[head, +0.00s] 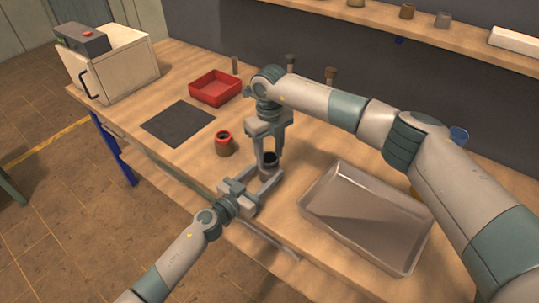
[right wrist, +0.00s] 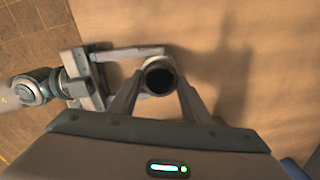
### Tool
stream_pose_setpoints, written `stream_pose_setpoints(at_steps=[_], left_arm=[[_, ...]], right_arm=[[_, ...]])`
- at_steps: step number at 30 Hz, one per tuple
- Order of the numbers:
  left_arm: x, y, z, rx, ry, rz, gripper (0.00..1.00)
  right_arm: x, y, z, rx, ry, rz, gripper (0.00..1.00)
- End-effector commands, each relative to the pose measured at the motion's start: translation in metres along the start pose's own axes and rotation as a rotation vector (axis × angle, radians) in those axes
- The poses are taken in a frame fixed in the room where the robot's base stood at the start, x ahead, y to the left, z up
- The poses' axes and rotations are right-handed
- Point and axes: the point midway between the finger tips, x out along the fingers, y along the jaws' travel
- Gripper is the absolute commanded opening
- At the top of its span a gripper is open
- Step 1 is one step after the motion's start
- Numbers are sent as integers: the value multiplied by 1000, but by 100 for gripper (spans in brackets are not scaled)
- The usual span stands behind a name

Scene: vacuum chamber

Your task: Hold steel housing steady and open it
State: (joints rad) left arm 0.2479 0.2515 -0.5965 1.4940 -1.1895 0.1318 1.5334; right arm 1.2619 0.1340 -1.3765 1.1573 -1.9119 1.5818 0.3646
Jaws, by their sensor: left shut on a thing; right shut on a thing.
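The steel housing (head: 267,171) is a small upright grey cylinder near the table's front edge. Its round top looks dark inside a light ring in the right wrist view (right wrist: 159,77); I cannot tell an open mouth from a dark cap. My left gripper (head: 266,175) is shut on the housing low down from the front left; it also shows in the right wrist view (right wrist: 140,72). My right gripper (head: 269,156) points down from above and is shut on the top of the housing. In the right wrist view its fingers (right wrist: 158,85) lie on both sides of the ring.
A brown cup with a red rim (head: 223,146) stands left of the housing. A metal tray (head: 312,207) lies to the right. A red bin (head: 213,91), a dark mat (head: 178,123) and a white chamber box (head: 125,68) are farther left. A shelf (head: 460,47) runs along the back.

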Motion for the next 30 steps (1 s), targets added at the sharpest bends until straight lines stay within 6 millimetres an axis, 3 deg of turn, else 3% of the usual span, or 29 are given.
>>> stream_pose_setpoints(at_steps=[23,30], left_arm=[[0,0,1,0,-1,0,12],[0,0,1,0,-1,0,12]], right_arm=[[-11,0,0,0,-1,0,17],[-31,0,0,0,-2,-1,17]])
